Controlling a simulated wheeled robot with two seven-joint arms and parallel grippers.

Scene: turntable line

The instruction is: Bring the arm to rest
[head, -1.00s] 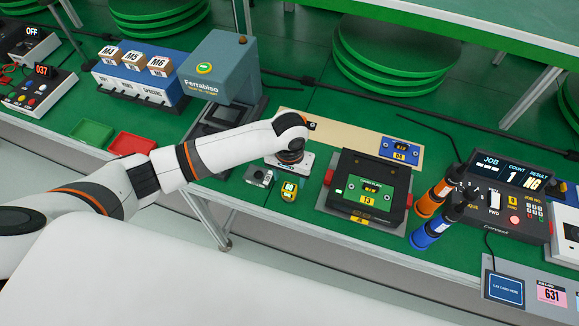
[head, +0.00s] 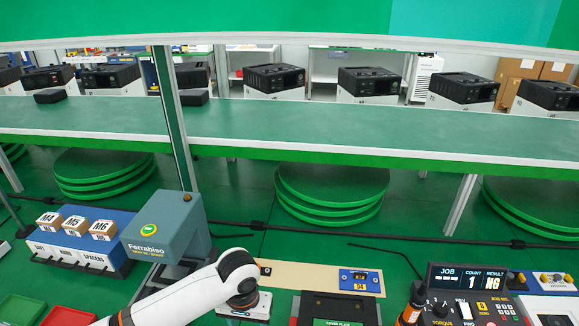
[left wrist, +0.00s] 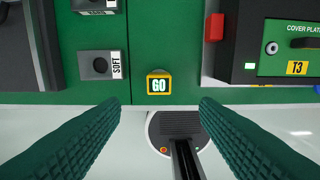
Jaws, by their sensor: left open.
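My left arm (head: 185,300) comes in from the left in the head view, over the near bench. Its fingers are hidden there. In the left wrist view my left gripper (left wrist: 160,112) is open, its two dark green ridged fingers wide apart with nothing between them. A yellow GO block (left wrist: 159,83) sits on the green bench just beyond the fingertips, near the front edge. A grey block marked SOFT (left wrist: 100,65) stands left of it. My right gripper is in neither view.
The T3 cover plate unit (left wrist: 300,55) stands to the right, also partly in the head view (head: 335,307). The Ferrabiso machine (head: 165,232) is beside my arm. The torque console (head: 468,285) is at right. A long green counter (head: 330,130) runs behind.

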